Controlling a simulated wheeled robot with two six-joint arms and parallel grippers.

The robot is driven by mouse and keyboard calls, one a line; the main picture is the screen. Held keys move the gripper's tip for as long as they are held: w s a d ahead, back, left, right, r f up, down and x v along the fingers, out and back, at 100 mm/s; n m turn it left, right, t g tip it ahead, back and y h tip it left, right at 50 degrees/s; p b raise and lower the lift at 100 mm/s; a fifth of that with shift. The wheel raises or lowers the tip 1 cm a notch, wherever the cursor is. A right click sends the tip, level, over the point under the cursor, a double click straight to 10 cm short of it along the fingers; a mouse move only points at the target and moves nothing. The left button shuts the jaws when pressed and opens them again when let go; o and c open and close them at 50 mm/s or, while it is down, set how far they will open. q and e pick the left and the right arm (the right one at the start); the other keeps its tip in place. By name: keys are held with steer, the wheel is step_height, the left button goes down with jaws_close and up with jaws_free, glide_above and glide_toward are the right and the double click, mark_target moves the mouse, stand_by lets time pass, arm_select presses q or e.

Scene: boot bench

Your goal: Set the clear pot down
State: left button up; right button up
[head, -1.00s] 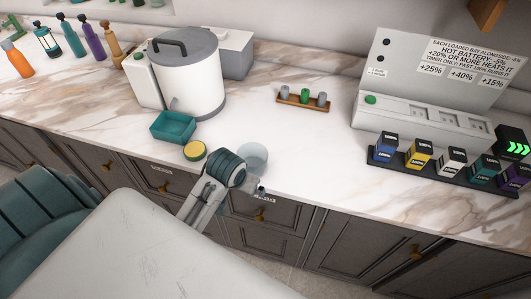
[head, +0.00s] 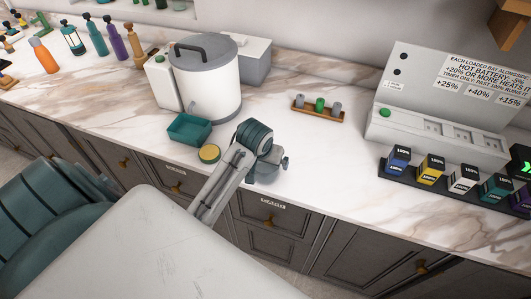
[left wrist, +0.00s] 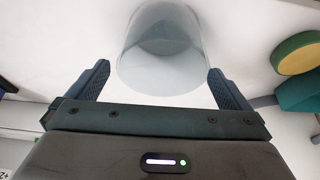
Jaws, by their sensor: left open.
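The clear pot (left wrist: 165,45) is a see-through round vessel in the left wrist view, in front of my left gripper (left wrist: 159,67). The two dark fingers are open, one on each side of the pot's near end, with a gap showing beside each. The pot appears to stand on the pale marble counter (head: 320,165). In the head view my left arm and gripper cover most of it near the counter's front edge. My right gripper is in neither view.
A teal tray (head: 189,129) and a yellow-topped round item (head: 209,153) lie left of my left gripper. A large white lidded pot (head: 208,85) stands behind. A rack (head: 318,109) and several battery blocks (head: 431,165) are to the right.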

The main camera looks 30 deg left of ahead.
mark_target(268, 168)
arm_select(q)
steer(key=p+x, duration=0.1)
steer(key=x, duration=0.1)
steer(key=s+p+x, duration=0.1)
steer(key=x, duration=0.1)
steer(key=shift+w+f, duration=0.1)
steer(key=shift+f, duration=0.15)
steer(key=shift+w+f, duration=0.2)
steer(key=shift+f, duration=0.15)
steer(key=shift+c, duration=0.4)
steer(key=c, duration=1)
steer(key=shift+r, duration=0.1)
steer(key=shift+c, duration=0.2)
